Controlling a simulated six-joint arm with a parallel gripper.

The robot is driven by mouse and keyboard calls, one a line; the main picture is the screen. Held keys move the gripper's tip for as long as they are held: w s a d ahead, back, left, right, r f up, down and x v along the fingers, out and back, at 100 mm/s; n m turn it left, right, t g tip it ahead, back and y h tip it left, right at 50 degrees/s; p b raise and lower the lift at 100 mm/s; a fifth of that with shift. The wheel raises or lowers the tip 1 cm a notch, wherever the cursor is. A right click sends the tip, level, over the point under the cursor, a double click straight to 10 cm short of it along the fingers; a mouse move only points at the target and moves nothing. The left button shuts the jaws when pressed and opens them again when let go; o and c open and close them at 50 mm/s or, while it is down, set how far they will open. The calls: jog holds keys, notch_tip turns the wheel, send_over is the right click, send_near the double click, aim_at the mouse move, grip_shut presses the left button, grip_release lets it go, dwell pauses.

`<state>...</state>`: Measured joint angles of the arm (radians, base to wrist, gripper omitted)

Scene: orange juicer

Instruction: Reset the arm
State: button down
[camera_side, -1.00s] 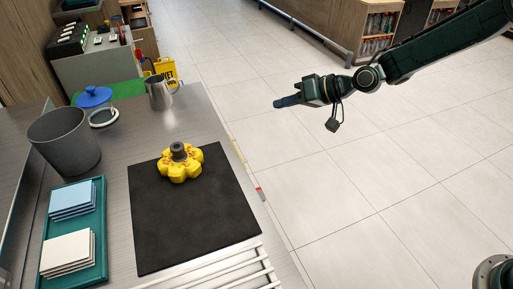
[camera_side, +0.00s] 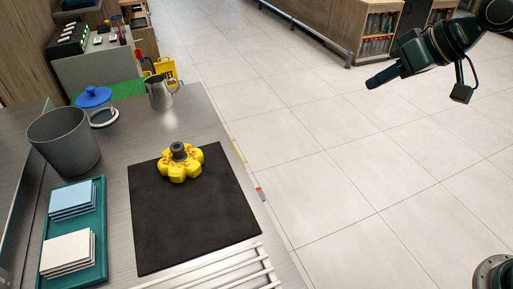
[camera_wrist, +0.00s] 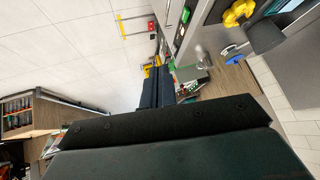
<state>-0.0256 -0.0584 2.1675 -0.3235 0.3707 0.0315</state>
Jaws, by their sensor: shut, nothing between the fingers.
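My gripper (camera_side: 383,77) is shut and empty, held in the air over the tiled floor, well to the right of the counter in the side view. Its closed dark fingers (camera_wrist: 157,88) also show in the wrist view, pointing away from the camera. On the counter, a yellow lobed juicer part (camera_side: 180,166) with a grey knob sits on a black mat (camera_side: 190,225). My gripper touches none of these things.
The counter holds a dark grey bin (camera_side: 64,142), a blue-lidded jar (camera_side: 95,100), a metal pitcher (camera_side: 159,93) and a teal tray (camera_side: 75,221) with blue and white stacks. A yellow wet-floor sign (camera_side: 166,70) stands behind. The floor around my gripper is clear.

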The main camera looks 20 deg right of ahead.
jog(key=s+d+m+h, duration=0.1)
jog(key=s+d, duration=0.3)
jog(key=s, duration=0.7)
jog(key=s+d+m+g+h, duration=0.1)
jog(key=s+d, duration=0.4)
jog(key=s, duration=0.6)
jog(key=shift+s+r+h, duration=0.15)
jog(key=shift+h, duration=0.75)
